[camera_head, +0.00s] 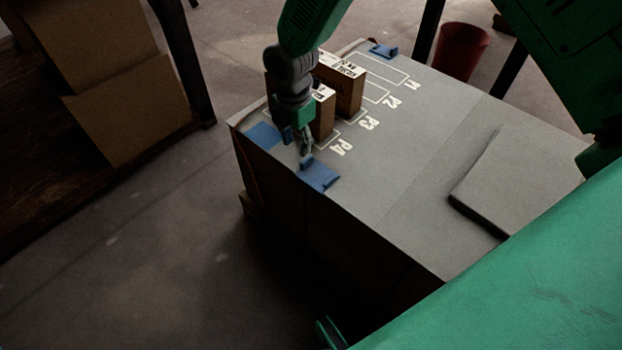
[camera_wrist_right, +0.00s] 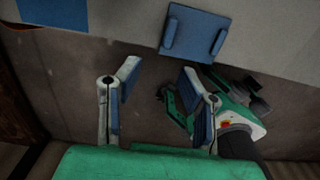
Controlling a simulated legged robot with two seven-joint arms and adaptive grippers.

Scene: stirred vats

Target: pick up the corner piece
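A blue corner piece with raised ridges (camera_head: 322,177) lies at the near edge of the grey tabletop (camera_head: 420,165). In the right wrist view the corner piece (camera_wrist_right: 196,36) lies just beyond my fingers, slightly right of centre. My right gripper (camera_head: 300,148) hangs close to the piece near the table edge in the head view. In the right wrist view my right gripper (camera_wrist_right: 160,70) is open with nothing between its fingers. Part of what appears to be my left gripper (camera_head: 330,333) shows at the bottom of the head view, below the table; its opening is unclear.
Blue patch (camera_head: 262,135) lies at the table's left corner; another blue piece (camera_head: 383,50) lies at the far edge. Brown boxes (camera_head: 348,90) stand on marked spaces beside my right gripper. A grey slab (camera_head: 520,180) lies right. A red bin (camera_head: 462,50) stands behind the table.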

